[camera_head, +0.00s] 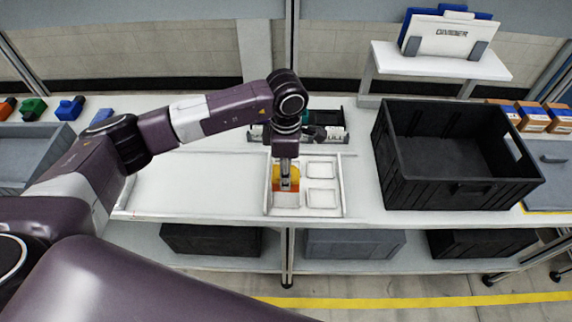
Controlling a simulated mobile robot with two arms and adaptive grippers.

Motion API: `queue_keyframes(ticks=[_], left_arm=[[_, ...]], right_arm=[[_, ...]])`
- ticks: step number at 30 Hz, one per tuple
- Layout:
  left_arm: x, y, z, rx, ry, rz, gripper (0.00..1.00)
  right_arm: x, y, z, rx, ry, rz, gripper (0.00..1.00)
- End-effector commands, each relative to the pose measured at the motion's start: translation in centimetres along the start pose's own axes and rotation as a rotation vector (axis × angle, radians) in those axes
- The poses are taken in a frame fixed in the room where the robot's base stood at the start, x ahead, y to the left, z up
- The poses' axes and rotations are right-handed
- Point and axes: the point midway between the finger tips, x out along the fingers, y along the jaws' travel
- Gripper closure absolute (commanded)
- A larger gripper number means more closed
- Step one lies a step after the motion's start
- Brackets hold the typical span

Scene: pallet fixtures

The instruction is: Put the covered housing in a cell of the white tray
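The white tray (343,192) lies on the table, with several square cells in its right part. An orange-and-yellow piece, seemingly the covered housing (279,173), is at the tray's left column of cells, in or just above the upper-left one. My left gripper (287,186) points straight down over this piece and partly hides it. The fingers are too small to show whether they are open or closed on it. My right gripper is not in view.
A large black crate (425,192) stands right of the tray. A dark holder with small parts (335,133) is behind it. A raised white shelf (430,62) holds a divider sign and blue items. The white surface left of the cells (195,185) is clear.

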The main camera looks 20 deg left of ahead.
Motion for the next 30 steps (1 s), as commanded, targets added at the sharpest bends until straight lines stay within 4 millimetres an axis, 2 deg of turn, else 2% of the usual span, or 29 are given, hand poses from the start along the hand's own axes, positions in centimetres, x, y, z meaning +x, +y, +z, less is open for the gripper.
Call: queue_keyframes(ticks=[11, 19, 22, 30], left_arm=[[1.9, -0.1, 0.0, -0.016, 0.001, -0.003, 0.88], [4.5, -0.1, 0.1, -0.014, 0.001, -0.003, 0.88], [5.7, 0.0, 0.0, -0.014, 0.000, -0.001, 0.88], [6.4, 0.0, 0.0, -0.014, 0.000, 0.000, 0.88]], right_arm=[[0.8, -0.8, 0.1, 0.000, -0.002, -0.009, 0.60], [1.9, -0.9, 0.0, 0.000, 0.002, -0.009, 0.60], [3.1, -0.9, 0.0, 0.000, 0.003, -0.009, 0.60], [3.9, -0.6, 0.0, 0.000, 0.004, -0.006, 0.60]])
